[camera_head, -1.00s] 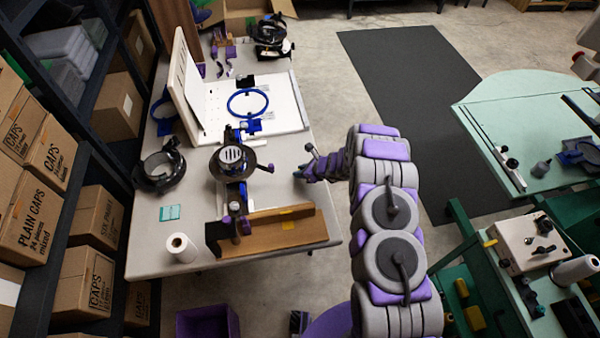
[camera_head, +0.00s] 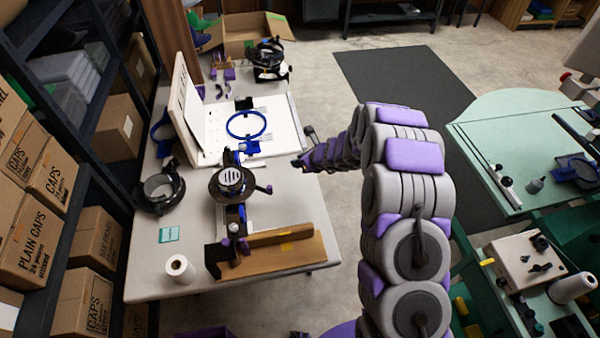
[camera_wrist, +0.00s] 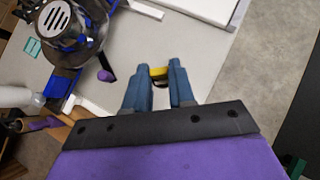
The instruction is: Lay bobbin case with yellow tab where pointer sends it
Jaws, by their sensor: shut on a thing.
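My gripper (camera_head: 297,163) is at the right edge of the grey table (camera_head: 285,200), to the right of a round black clamp fixture (camera_head: 229,178). In the wrist view its two blue fingers (camera_wrist: 159,76) are shut on a small piece with a yellow tab (camera_wrist: 158,72), taken as the bobbin case. Only the yellow tab and a thin dark part beneath it show; the fingers hide the rest. It is held above the table beside the fixture's purple-knobbed lever (camera_wrist: 106,75). I cannot make out a pointer for certain.
A white board with a blue hoop (camera_head: 243,137) lies behind the fixture. A wooden ledge (camera_head: 272,256) with a yellow mark runs along the front. A white roll (camera_head: 180,268), a teal card (camera_head: 169,234) and a black ring clamp (camera_head: 160,191) are at left.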

